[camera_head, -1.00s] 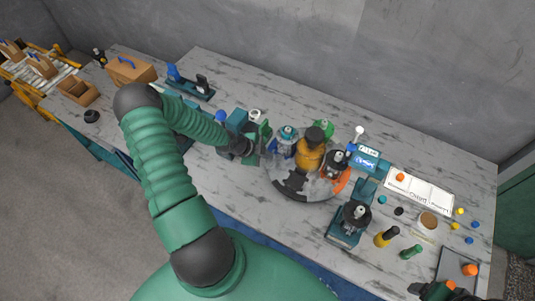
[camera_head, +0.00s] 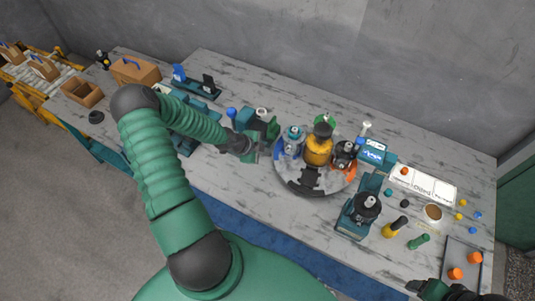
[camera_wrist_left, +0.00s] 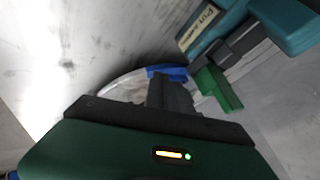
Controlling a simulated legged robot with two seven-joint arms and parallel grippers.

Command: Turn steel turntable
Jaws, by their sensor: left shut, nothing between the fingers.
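The steel turntable (camera_head: 290,184) is a round grey disc with a dark section at its front, standing mid-table. It carries blue, green and orange holders and a yellow motor part (camera_head: 318,150) near its middle. My left gripper (camera_head: 256,151) is shut and empty, just left of the turntable; whether it touches the rim is unclear. In the left wrist view the shut fingers (camera_wrist_left: 170,92) overlap the turntable's pale rim (camera_wrist_left: 122,88) and a blue piece, and hide part of them. My right gripper (camera_head: 440,290) is partly in view at the bottom right; its fingers are unclear.
A teal press-like stand (camera_head: 357,215) is right of the turntable. A green-and-teal fixture (camera_head: 262,127) stands close by my left gripper. A white board (camera_head: 423,186), a grey tray (camera_head: 462,250) and several small parts lie at right. The table behind the turntable is mostly clear.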

